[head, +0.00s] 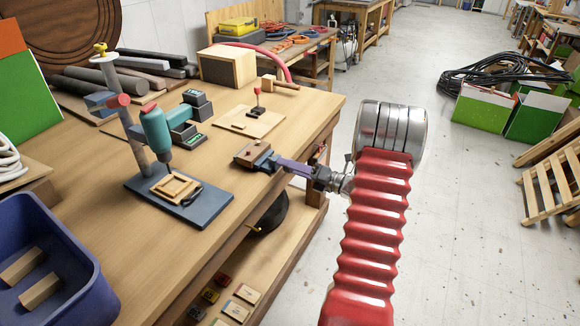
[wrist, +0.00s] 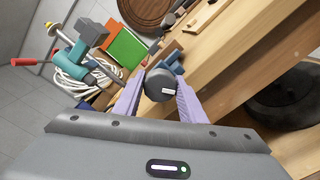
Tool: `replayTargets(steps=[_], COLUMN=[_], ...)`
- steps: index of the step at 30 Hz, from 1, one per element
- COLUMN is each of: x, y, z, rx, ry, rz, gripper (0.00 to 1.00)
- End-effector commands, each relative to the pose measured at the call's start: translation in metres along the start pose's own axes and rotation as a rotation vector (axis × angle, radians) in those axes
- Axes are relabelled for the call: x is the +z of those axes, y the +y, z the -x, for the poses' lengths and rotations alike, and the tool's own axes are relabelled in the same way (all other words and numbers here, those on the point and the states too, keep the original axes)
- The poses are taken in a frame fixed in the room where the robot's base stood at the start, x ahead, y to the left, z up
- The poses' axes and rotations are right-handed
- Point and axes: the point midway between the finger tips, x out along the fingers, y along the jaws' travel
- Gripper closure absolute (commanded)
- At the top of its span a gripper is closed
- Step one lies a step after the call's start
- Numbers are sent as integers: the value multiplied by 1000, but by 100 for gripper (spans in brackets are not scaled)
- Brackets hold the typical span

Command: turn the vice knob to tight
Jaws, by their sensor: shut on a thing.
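The vice (head: 254,155) sits at the right edge of the workbench, with a brownish top and a blue-grey body. In the wrist view the vice knob (wrist: 161,86) is a dark round cap with a small white mark on its face. My gripper (wrist: 160,98) has its two purple fingers on either side of the knob and is shut on it. In the head view my gripper (head: 281,162) reaches from the right to the vice's near end. The knob cannot be made out there, and the scale around it cannot be read.
The workbench (head: 235,205) holds a drill press (head: 155,130), a board with a red-knobbed lever (head: 257,105) and a blue bin (head: 40,255) at the near left. A dark coiled hose (head: 500,75) lies beyond green-and-white boxes. The floor right of the bench is open.

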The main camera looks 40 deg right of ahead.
Motion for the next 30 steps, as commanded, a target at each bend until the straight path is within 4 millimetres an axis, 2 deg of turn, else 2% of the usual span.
replayTargets(steps=[5, 6, 12, 23, 30], x=[1, 1, 1, 1, 1], y=[-4, -4, -2, -1, -1], z=[2, 2, 1, 4, 29], rx=[-10, -10, -6, -3, -4], ry=[-5, -5, -3, -2, -5], rz=[-1, -1, 0, 1, 1], gripper=[85, 60, 46, 45, 45])
